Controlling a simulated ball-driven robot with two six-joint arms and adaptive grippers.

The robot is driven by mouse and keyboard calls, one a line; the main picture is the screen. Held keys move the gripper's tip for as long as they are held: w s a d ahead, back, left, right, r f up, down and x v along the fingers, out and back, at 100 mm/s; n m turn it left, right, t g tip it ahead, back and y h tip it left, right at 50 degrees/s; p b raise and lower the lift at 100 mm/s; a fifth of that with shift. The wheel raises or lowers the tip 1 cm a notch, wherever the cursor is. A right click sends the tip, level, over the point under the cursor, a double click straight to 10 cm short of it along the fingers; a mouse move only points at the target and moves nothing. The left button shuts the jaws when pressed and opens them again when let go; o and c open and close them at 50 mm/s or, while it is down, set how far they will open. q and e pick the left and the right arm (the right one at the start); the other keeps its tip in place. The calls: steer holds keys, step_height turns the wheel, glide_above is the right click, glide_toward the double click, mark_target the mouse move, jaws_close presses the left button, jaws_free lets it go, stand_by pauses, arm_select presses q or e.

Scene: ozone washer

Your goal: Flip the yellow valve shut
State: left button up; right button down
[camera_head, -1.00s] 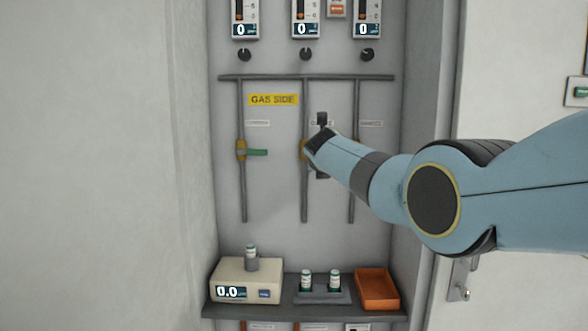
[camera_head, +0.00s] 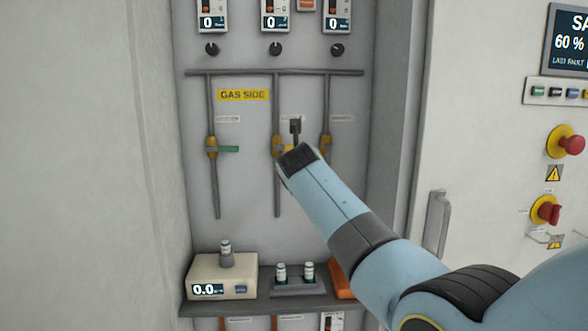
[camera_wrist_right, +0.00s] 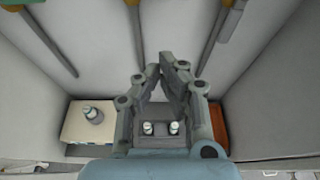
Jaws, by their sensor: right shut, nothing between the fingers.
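The yellow valve has a yellow body (camera_head: 277,146) on the middle pipe in the head view. A bit of yellow handle (camera_head: 288,149) points sideways to the right, and my wrist hides the rest. My right gripper (camera_head: 295,124) is in front of the panel, just up and right of that valve, mostly hidden by its own wrist. In the right wrist view my right gripper (camera_wrist_right: 163,68) is shut and empty, its tips near the middle pipe (camera_wrist_right: 137,32). Contact with the handle cannot be told. My left gripper is not in view.
A green-handled valve (camera_head: 227,149) is on the left pipe, a yellow-bodied valve (camera_head: 326,144) on the right. Below are a shelf (camera_head: 262,306), a beige meter (camera_head: 212,272), a vial rack (camera_head: 297,288) and an orange tray (camera_head: 341,281). Emergency buttons (camera_head: 571,144) are at right.

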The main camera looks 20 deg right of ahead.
steer(key=shift+v, duration=0.9)
steer(key=shift+d, duration=0.1)
